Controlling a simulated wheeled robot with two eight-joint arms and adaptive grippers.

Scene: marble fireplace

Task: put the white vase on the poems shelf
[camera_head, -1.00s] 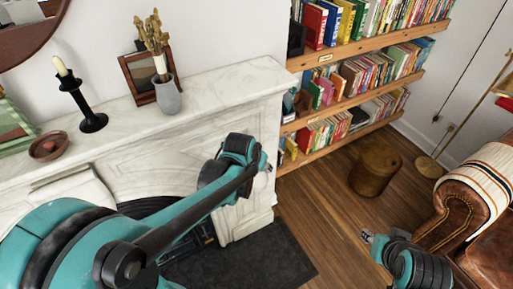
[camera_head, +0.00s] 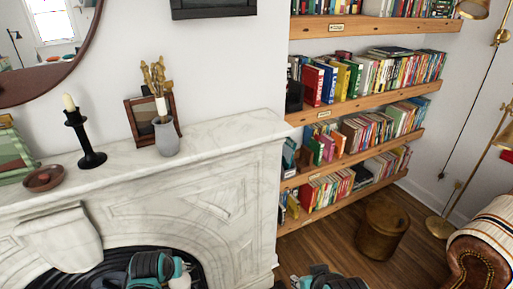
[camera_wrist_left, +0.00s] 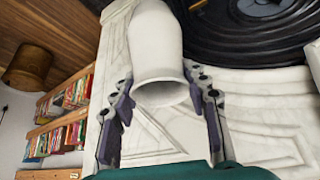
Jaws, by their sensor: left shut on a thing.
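The white vase (camera_wrist_left: 160,60) fills the upper middle of the left wrist view, its flared rim toward the camera. My left gripper (camera_wrist_left: 165,98) is shut on it, one finger on each side near the rim. In the head view my left gripper (camera_head: 168,269) is low in front of the fireplace, with a white piece of what looks like the vase beside it. Wooden shelves of books (camera_head: 345,107) stand to the right; their small labels are too small to read, so I cannot tell which is the poems shelf. My right gripper (camera_head: 305,279) is at the bottom edge, its fingers unclear.
The marble mantel (camera_head: 225,135) holds a grey vase (camera_head: 166,138), a picture frame (camera_head: 140,115), a black candlestick (camera_head: 82,140) and a reddish dish (camera_head: 44,178). A wooden stool (camera_head: 382,230) and a leather armchair (camera_head: 480,265) stand at the right. The shelf rows look mostly full.

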